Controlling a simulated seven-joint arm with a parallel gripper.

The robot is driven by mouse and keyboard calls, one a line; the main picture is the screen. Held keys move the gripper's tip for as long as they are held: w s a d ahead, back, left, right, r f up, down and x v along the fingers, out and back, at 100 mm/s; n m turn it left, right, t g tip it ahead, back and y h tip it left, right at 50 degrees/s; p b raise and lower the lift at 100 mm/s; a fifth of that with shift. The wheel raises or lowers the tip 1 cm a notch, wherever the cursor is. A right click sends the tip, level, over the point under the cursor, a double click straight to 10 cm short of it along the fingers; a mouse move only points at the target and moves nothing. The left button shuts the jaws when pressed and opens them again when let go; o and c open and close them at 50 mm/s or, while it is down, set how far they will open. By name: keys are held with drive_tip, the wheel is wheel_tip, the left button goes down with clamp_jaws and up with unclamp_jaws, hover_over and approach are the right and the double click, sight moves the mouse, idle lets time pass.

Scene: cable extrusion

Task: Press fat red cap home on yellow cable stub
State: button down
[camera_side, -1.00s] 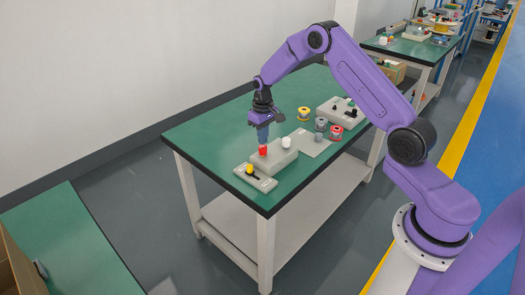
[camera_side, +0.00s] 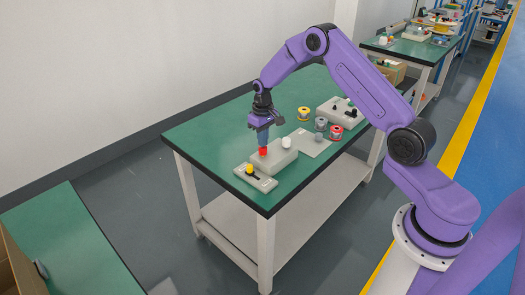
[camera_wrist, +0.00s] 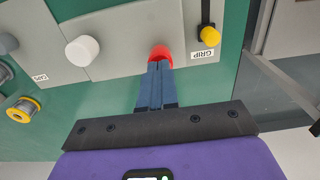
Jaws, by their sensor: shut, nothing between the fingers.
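The fat red cap (camera_side: 263,151) stands upright on the grey block (camera_side: 285,160) near the table's front left corner. It also shows in the wrist view (camera_wrist: 160,51) at my fingertips. My gripper (camera_side: 263,144) points down over the cap with its blue fingers shut together and empty. The fingertips (camera_wrist: 160,65) are at the cap's top and appear to touch it, though the contact itself is hard to see. No yellow cable stub shows under the red cap, so I cannot tell how deep the cap sits.
A white cap (camera_side: 286,143) stands on the same block. A yellow knob (camera_wrist: 209,36) is on the strip marked GRIP, close by. Spools (camera_side: 336,132) and a grey box (camera_side: 341,112) stand farther back. The green table's far left is clear.

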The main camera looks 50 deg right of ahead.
drive_tip(key=shift+f, duration=0.8)
idle(0.7)
drive_tip(key=shift+r, duration=3.55)
